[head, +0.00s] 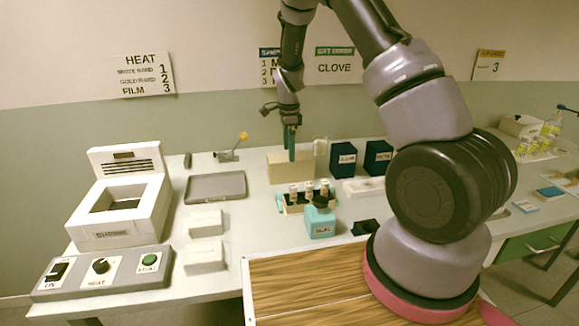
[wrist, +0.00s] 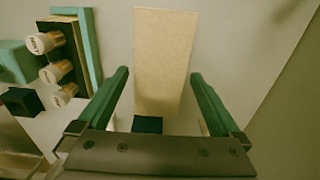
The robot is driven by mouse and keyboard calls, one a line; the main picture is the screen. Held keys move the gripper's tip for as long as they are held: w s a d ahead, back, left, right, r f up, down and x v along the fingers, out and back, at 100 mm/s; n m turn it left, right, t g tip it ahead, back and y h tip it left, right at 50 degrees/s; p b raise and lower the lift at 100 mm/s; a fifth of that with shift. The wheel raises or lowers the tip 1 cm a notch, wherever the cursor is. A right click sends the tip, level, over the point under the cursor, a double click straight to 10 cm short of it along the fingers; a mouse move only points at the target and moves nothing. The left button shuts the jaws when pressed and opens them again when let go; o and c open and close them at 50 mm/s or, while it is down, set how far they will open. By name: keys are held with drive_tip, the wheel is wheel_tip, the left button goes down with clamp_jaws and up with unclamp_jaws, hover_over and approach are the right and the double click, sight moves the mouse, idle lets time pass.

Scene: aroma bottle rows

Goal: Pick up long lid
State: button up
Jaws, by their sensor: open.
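A long, plain beige block-like piece (head: 290,168), which looks like the long lid, stands on the white table behind the vial rack in the head view. In the wrist view the long lid (wrist: 163,50) runs away from me between my two green fingers. My gripper (head: 289,150) points down at it and is open, with nothing held. In the wrist view my gripper (wrist: 160,78) has one finger to each side of the lid, with gaps visible. I cannot tell how far the fingertips are above or beside it.
A vial rack (head: 305,197) with white-capped vials stands in front of the lid, and at left in the wrist view. Dark blue boxes (head: 343,158) stand to the right. A flat grey tray-like piece (head: 216,186) lies left.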

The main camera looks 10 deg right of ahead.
sight(290, 165)
drive_tip(key=f, duration=0.7)
drive_tip(key=shift+d, duration=0.25)
